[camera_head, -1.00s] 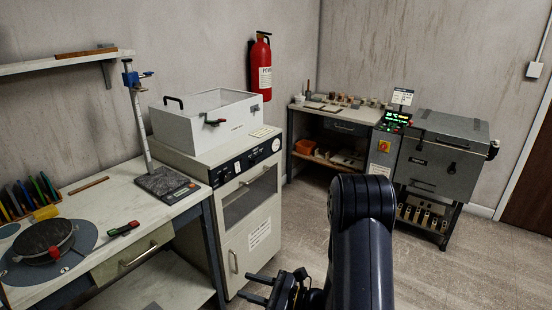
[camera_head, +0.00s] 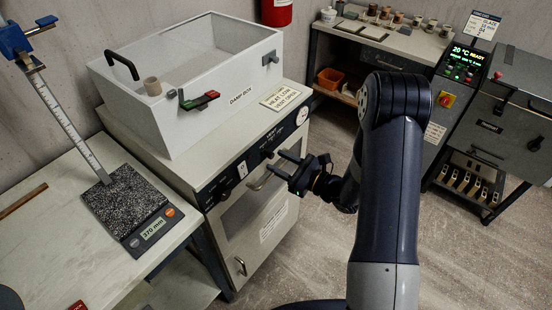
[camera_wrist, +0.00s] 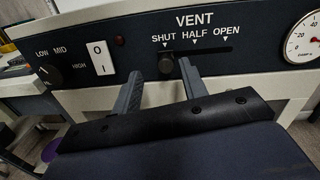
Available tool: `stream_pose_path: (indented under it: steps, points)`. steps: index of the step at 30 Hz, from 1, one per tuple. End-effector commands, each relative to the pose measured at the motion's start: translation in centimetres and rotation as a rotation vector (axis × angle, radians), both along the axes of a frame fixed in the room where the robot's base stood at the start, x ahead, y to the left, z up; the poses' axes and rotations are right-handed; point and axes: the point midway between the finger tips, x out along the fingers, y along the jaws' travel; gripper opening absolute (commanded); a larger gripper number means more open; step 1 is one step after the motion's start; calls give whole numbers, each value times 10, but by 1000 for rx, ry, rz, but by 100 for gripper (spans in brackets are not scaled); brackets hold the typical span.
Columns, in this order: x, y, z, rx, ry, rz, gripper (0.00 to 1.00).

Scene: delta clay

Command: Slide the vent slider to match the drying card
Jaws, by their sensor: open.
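The vent slider (camera_wrist: 166,64) is a small dark knob in a black slot under the word VENT in the wrist view. It stands at the SHUT mark, left of HALF and OPEN. My gripper (camera_wrist: 161,77) is open, its two grey fingers on either side of the knob in the picture; I cannot tell if they touch it. In the head view my gripper (camera_head: 277,162) is at the drying cabinet's dark control panel (camera_head: 240,165). The drying card (camera_head: 281,97) lies on the cabinet top; its small print seems to read heat low, vent open.
A white damp box (camera_head: 195,105) stands on the cabinet. The heat dial (camera_wrist: 48,73) and a white rocker switch (camera_wrist: 99,57) are left of the slot; a round gauge (camera_wrist: 304,38) is right. A scale (camera_head: 128,207) is on the left table. Open floor lies before the cabinet.

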Motion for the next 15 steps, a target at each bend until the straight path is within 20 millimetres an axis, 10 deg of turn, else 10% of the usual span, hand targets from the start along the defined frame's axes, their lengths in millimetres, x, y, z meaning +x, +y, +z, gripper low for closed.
stream_pose_path:
  steps: [15]
  points:
    - [12, 17, 0, 0, 0, 0, 41]
